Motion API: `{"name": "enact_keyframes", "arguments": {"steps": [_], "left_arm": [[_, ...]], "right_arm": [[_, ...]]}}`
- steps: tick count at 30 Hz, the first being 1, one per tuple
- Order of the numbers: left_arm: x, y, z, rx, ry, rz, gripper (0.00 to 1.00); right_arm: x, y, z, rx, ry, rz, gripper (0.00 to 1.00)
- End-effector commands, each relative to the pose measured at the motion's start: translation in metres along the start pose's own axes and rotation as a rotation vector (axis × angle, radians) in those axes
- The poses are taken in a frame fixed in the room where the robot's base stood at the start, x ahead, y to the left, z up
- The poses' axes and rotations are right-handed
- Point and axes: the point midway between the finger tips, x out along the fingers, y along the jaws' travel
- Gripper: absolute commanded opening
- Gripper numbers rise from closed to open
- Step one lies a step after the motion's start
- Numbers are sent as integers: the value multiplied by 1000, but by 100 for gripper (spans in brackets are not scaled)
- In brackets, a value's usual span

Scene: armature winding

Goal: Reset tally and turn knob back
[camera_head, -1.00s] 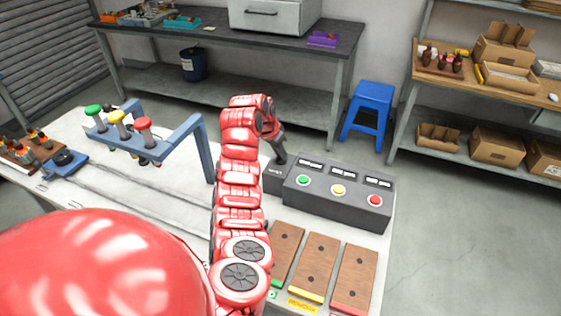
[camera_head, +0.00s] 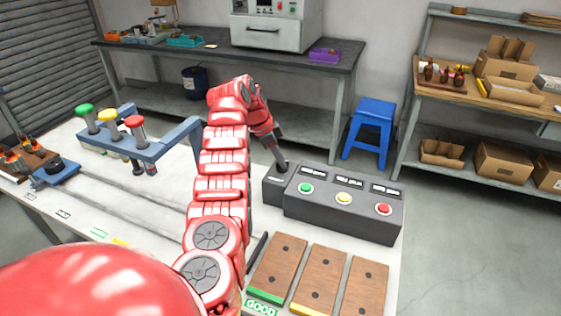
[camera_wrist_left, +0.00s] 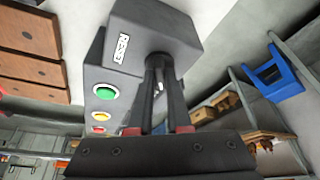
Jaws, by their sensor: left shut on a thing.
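A dark tally box (camera_head: 345,207) with green, yellow and red buttons and small displays above them stands on the white bench. At its left end is a smaller dark block labelled RESET (camera_wrist_left: 124,46), with a dark knob (camera_wrist_left: 159,62) on its face. My left gripper (camera_head: 281,166) reaches down onto this block from behind my red arm. In the left wrist view its two fingers (camera_wrist_left: 160,72) are close together around the knob, shut on it. The fingers hide most of the knob, so its turn angle cannot be told. My right gripper is not in view.
Wooden boards (camera_head: 319,279) with coloured front edges lie in front of the box. A blue rack (camera_head: 160,150) with green, yellow and red-topped parts stands left of my arm. A blue stool (camera_head: 371,125) and shelves are beyond the bench.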

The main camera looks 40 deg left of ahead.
Motion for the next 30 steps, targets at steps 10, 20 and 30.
{"name": "enact_keyframes", "arguments": {"steps": [10,20,30], "left_arm": [[0,0,1,40,0,19,0],[0,-1,0,45,0,18,0],[0,0,0,44,0,18,46]], "right_arm": [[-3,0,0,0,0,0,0],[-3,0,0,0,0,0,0],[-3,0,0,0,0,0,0]]}}
